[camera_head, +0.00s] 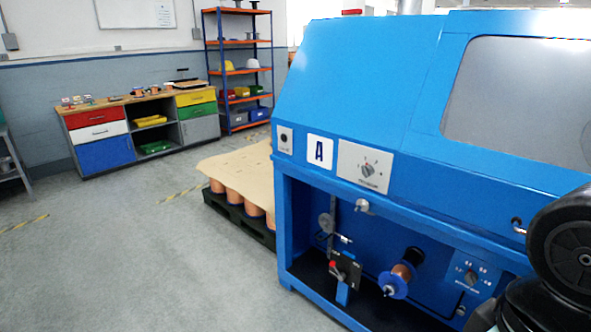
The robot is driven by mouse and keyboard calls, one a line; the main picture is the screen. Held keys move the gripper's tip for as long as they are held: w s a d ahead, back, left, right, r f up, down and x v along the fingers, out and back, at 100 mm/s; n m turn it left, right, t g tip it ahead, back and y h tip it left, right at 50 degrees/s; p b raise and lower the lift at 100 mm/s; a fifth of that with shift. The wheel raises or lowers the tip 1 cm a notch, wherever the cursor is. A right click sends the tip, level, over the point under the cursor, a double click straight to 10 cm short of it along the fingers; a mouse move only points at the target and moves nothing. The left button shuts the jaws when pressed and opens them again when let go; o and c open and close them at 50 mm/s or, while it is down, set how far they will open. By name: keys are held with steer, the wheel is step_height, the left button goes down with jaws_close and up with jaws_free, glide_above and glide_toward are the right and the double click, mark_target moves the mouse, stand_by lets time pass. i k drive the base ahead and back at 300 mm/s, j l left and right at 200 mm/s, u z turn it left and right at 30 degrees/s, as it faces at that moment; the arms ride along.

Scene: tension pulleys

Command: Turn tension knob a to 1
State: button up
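A second dark knob (471,277) sits on a blue plate with small white marks inside the lower opening, at right. I cannot tell which knob is tension knob a, nor read its setting. Black round parts of my arm cover the lower right corner. My gripper is not in view.
The lower opening holds a copper spool with a blue flange (393,285), a pulley (326,222) and a small bracket with a red knob (334,265). A loaded pallet (240,217) stands behind the machine. Grey floor (130,270) at left is clear.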

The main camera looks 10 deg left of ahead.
mark_target(368, 171)
steer(key=u, duration=0.3)
steer(key=i+u, duration=0.4)
steer(key=i, duration=0.5)
